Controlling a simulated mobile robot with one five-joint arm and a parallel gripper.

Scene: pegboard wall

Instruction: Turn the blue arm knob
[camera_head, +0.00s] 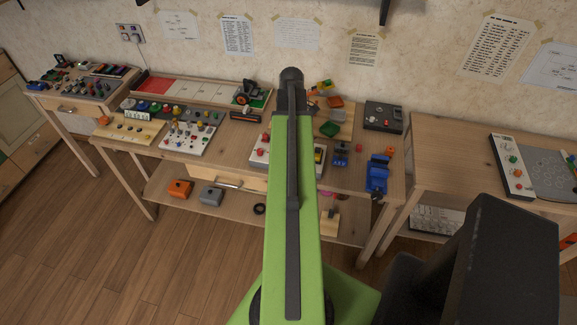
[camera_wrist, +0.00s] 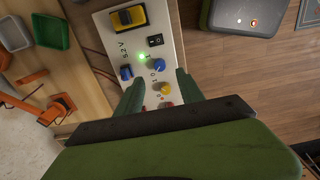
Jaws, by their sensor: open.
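In the wrist view, two blue knobs show on a white control panel (camera_wrist: 112,32). One blue knob (camera_wrist: 158,66) lies just beyond and between my fingertips. The other blue knob (camera_wrist: 126,72) lies to its left, just past the left fingertip. I cannot tell which is the arm knob. My gripper (camera_wrist: 159,84) is open, its two green fingers spread over the panel with nothing held. A yellow knob (camera_wrist: 162,90) and a red part lie between the fingers. Whether the fingers touch the panel is unclear. In the head view my arm covers much of the panel.
A yellow switch (camera_wrist: 129,18), a black rocker switch (camera_wrist: 155,41) and a lit green light (camera_wrist: 142,56) are on the panel. Green and grey trays (camera_wrist: 50,30) and an orange part (camera_wrist: 35,100) lie left. A grey box (camera_wrist: 240,15) is at upper right.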

